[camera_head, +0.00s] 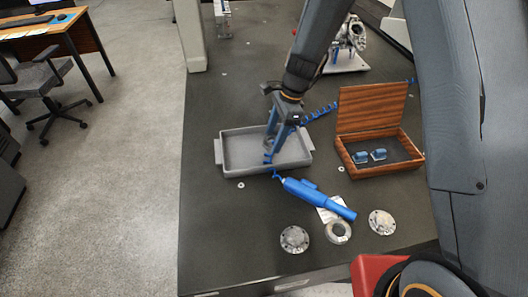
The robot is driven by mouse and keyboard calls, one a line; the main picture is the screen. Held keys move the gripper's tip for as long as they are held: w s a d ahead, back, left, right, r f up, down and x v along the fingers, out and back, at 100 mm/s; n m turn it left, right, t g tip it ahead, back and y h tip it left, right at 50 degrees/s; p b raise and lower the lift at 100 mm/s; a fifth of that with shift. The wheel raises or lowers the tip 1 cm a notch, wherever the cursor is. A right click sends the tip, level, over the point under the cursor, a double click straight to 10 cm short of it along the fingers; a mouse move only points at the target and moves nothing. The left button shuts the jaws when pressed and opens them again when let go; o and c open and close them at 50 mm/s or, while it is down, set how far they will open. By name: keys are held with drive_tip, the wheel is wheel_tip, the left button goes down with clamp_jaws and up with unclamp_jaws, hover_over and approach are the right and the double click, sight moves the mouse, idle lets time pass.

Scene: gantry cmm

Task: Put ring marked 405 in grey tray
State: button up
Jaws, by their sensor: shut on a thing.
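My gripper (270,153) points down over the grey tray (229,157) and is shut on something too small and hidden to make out. A blue hand tool (315,196) lies at the front of the dark table, its rear end close to my gripper. A round metal ring with a dark centre (338,233) lies just below the tool's front part. A metal disc with small holes (294,239) is to its left, and another (381,222) is to its right. I cannot read 405 on any of them.
A blue coiled hose (321,113) runs behind my gripper. An open wooden box (380,170) with blue pieces (369,156) stands right of the tray. A white card (327,213) lies partly under the tool.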

drive_tip(key=a+r+m+t, duration=0.2)
drive_tip(key=a+m, duration=0.4)
drive_tip(key=a, duration=0.1)
approach(247, 159)
drive_tip(key=shift+m, duration=0.3)
drive_tip(key=x, duration=0.5)
drive_tip(key=shift+w+a+f, duration=0.1)
drive_tip(key=shift+f, duration=0.25)
drive_tip(key=shift+f+b, duration=0.15)
drive_tip(key=shift+b, duration=0.2)
drive_tip(key=o, duration=1.4)
drive_tip(key=v, duration=1.2)
drive_tip(key=shift+w, duration=0.1)
drive_tip(key=shift+r, duration=0.2)
